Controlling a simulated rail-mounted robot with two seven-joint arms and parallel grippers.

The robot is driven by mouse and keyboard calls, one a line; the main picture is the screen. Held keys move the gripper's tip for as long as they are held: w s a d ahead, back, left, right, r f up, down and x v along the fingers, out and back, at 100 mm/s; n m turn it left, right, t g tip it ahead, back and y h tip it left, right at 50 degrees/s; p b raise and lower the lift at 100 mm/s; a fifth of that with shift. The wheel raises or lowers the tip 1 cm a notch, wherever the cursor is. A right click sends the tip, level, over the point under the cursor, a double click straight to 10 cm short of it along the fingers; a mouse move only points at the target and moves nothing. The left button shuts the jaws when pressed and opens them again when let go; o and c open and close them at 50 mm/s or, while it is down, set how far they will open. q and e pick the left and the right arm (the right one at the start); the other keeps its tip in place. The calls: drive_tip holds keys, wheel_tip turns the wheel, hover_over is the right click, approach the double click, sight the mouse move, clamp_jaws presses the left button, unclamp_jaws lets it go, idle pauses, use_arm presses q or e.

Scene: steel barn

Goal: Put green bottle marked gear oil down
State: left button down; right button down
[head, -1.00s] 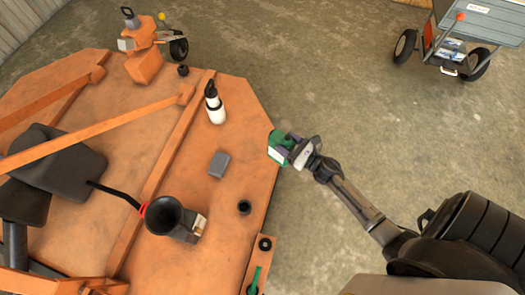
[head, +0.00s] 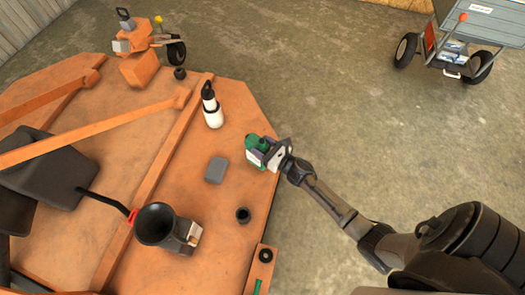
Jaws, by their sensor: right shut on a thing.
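The green bottle (head: 252,141) is in my right gripper (head: 265,151), in the head view, over the right edge of the orange deck. The gripper is shut on the bottle and hides part of it. Its marking is too small to read. I cannot tell whether the bottle touches the deck. My left gripper is not in view.
On the orange deck (head: 185,190) stand a white bottle with a black top (head: 212,108), a grey block (head: 216,170), a small black cup (head: 243,215) and a black funnel (head: 155,223). A cart (head: 482,40) stands far right.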

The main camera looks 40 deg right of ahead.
wheel_tip(320, 180, down, 2)
drive_tip(key=shift+f+b, duration=0.15)
drive_tip(key=shift+b, duration=0.5)
drive_tip(key=shift+f, duration=0.1)
drive_tip(key=shift+f, duration=0.1)
drive_tip(key=c, duration=0.6)
unclamp_jaws()
drive_tip(key=o, duration=0.3)
